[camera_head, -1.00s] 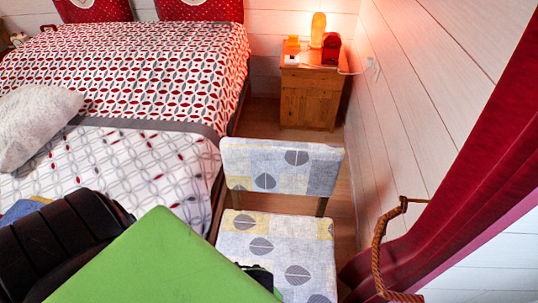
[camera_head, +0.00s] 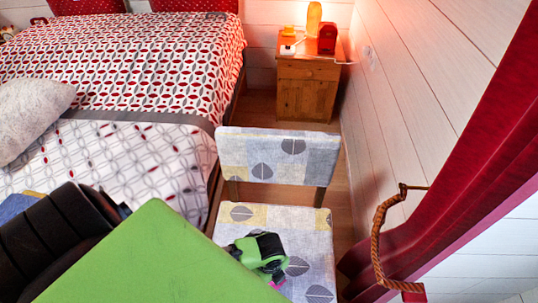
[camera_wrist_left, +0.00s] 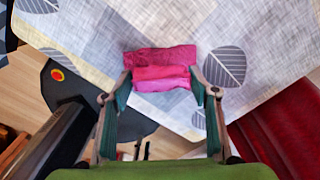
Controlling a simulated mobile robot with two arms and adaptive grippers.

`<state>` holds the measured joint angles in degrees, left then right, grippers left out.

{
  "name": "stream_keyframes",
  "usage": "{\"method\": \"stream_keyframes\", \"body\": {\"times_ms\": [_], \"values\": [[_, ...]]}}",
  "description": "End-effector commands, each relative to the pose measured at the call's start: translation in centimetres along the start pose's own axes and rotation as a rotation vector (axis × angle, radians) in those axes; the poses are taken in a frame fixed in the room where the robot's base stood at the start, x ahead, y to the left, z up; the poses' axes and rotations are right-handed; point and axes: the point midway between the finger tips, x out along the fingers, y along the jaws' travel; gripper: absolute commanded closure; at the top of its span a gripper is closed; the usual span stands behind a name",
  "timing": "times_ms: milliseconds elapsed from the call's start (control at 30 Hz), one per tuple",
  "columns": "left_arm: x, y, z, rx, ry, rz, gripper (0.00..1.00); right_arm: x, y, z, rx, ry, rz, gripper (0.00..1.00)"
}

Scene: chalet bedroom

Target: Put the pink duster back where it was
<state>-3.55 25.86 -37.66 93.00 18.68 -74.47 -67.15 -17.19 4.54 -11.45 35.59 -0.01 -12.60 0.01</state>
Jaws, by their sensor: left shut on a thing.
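The pink duster (camera_wrist_left: 158,60) is a folded pink cloth between the two fingertips of my left gripper (camera_wrist_left: 162,84) in the left wrist view. The gripper is shut on it. In the head view my left gripper (camera_head: 270,272) is over the front of the patterned chair seat (camera_head: 312,243). Only a small bit of pink shows there beside the fingers, and my green arm link covers the area to its left. I cannot tell whether the duster touches the seat. My right gripper is not in view.
The chair's backrest (camera_head: 278,157) rises behind the seat. A bed (camera_head: 130,75) is to the left, and a wooden nightstand (camera_head: 308,97) with a lit lamp (camera_head: 313,18) stands at the back. A red curtain (camera_head: 455,150) and a rope tieback (camera_head: 378,240) hang at the right.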

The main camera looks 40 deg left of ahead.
Motion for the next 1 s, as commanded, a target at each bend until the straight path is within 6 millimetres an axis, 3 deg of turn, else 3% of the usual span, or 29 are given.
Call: {"method": "stream_keyframes", "body": {"times_ms": [267, 300, 367, 767, 1000], "values": [[0.1, 0.0, 0.0, 0.000, -0.001, 0.000, 0.67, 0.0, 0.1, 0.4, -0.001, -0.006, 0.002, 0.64], [0.1, 0.0, 0.0, 0.000, -0.001, 0.000, 0.41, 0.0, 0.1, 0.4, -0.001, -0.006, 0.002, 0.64], [0.1, 0.0, 0.0, 0.000, -0.001, 0.000, 0.29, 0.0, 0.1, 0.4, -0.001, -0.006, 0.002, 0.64], [-0.4, 0.0, 0.0, 0.000, -0.001, -0.001, 0.29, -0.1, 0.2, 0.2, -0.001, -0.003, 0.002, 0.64], [-4.5, -0.1, 0.1, 0.002, -0.002, -0.003, 0.29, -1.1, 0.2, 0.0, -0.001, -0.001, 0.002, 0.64]]}}
